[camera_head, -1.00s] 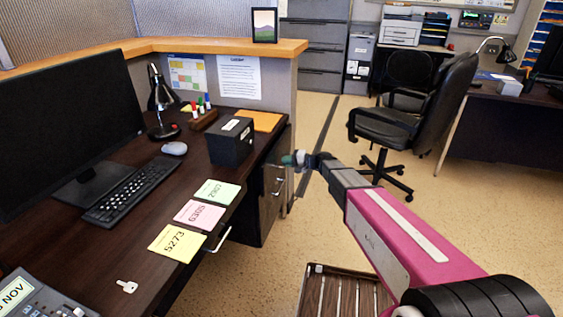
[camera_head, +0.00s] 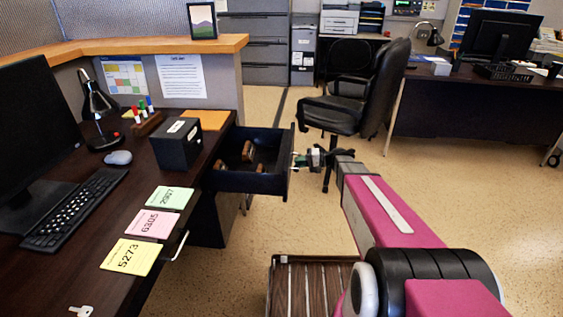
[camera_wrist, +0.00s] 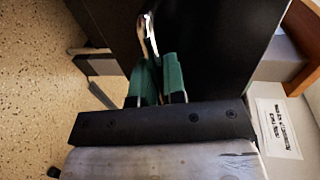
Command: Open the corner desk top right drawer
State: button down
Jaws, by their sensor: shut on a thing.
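The corner desk (camera_head: 100,225) stands at the left in the head view. Its top right drawer (camera_head: 240,182) is pulled well out, with its inside showing and a few brown items (camera_head: 250,152) lying in it. My gripper (camera_head: 298,160) is at the drawer's front. In the wrist view, the green fingertips of my gripper (camera_wrist: 158,75) are closed around the drawer's metal handle (camera_wrist: 147,32). The dark drawer front (camera_wrist: 215,50) fills much of the wrist view. Part of the handle is hidden between the fingers.
On the desk are a black box (camera_head: 176,146), sticky notes (camera_head: 152,222), a keyboard (camera_head: 75,208) and a lamp (camera_head: 97,105). A black office chair (camera_head: 345,105) stands behind my gripper. A wood-slatted thing (camera_head: 310,285) is low in front. Floor to the right is clear.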

jog(key=f+v, duration=0.1)
jog(key=v, duration=0.8)
jog(key=shift+d+f, duration=0.25)
jog(key=shift+f, duration=0.15)
jog(key=c, duration=1.2)
grip_release()
jog(key=v, duration=1.1)
jog(key=shift+w, duration=0.15)
jog(key=shift+a, duration=0.1)
